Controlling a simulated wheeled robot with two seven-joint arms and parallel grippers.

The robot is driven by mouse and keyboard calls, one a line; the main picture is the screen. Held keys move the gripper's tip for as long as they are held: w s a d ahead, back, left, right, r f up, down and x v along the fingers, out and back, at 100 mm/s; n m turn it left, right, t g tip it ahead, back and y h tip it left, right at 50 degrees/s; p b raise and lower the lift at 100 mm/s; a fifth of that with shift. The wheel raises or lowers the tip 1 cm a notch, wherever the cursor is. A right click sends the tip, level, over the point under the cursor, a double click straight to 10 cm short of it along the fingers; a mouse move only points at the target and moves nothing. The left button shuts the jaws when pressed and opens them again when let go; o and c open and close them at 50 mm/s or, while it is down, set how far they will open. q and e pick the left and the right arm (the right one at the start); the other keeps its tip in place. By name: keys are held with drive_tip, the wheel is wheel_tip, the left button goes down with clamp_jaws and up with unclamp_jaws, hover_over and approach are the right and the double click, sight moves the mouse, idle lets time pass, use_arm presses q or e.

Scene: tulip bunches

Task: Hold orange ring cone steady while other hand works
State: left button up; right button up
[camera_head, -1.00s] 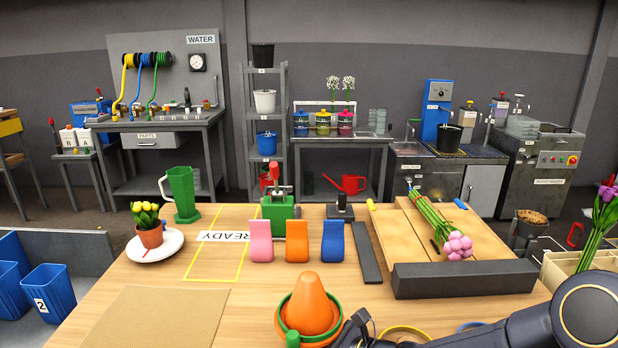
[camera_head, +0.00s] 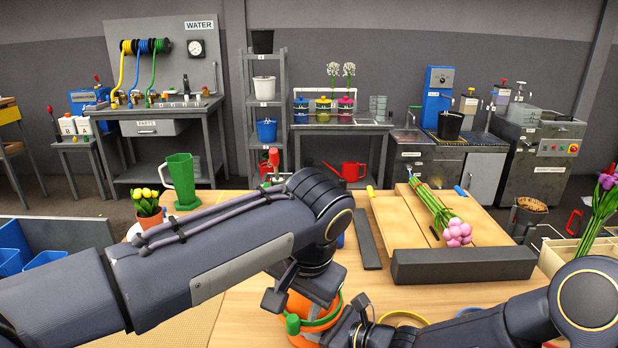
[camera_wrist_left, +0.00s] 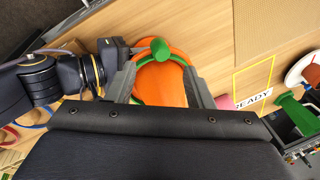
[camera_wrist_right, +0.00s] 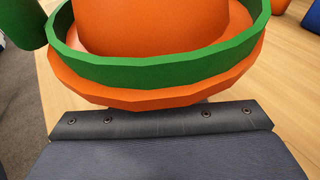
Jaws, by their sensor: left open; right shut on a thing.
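The orange ring cone (camera_head: 298,303) stands on the table at the front middle, partly hidden by my left arm. A green ring (camera_head: 292,325) with a knob lies around its lower part; in the right wrist view the ring (camera_wrist_right: 150,74) sits just above the orange base rim (camera_wrist_right: 150,98). My left gripper (camera_wrist_left: 160,84) is open, with one finger on each side of the cone (camera_wrist_left: 168,92). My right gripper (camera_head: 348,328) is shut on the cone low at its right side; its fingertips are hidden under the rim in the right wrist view.
Pink tulips (camera_head: 458,232) lie on a wooden board behind a dark block (camera_head: 462,266). A yellow ring (camera_head: 403,317) lies right of the cone. A potted yellow tulip (camera_head: 148,212) stands at the left. My left arm hides much of the table's middle.

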sight(293, 323)
use_arm(q)
drive_tip(key=shift+x, duration=4.3)
drive_tip(key=shift+a, duration=0.1)
drive_tip(key=shift+c, duration=0.2)
drive_tip(key=c, duration=0.7)
